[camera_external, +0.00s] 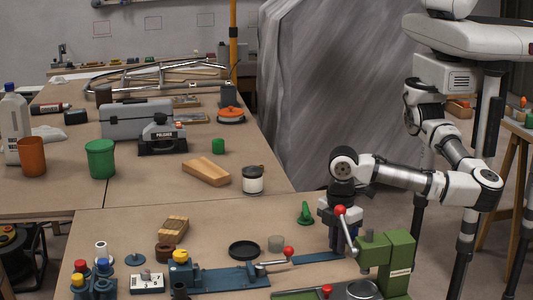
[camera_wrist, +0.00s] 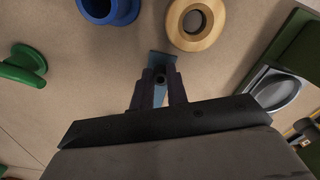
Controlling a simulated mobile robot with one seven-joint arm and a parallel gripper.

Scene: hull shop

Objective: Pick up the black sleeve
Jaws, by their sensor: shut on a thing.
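My gripper (camera_external: 339,240) is low over the front bench at the right, pointing down beside the green press. In the wrist view my gripper (camera_wrist: 160,82) has its two dark fingers close together. In the external view the fingers and the press lever hide the sleeve.
The green press (camera_external: 385,262) with a red-knobbed lever stands close at the right. A wooden ring (camera_wrist: 197,25), a blue flanged ring (camera_wrist: 108,10) and a green part (camera_wrist: 22,66) lie near the fingers. A blue toggle clamp (camera_external: 215,278) is left along the bench.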

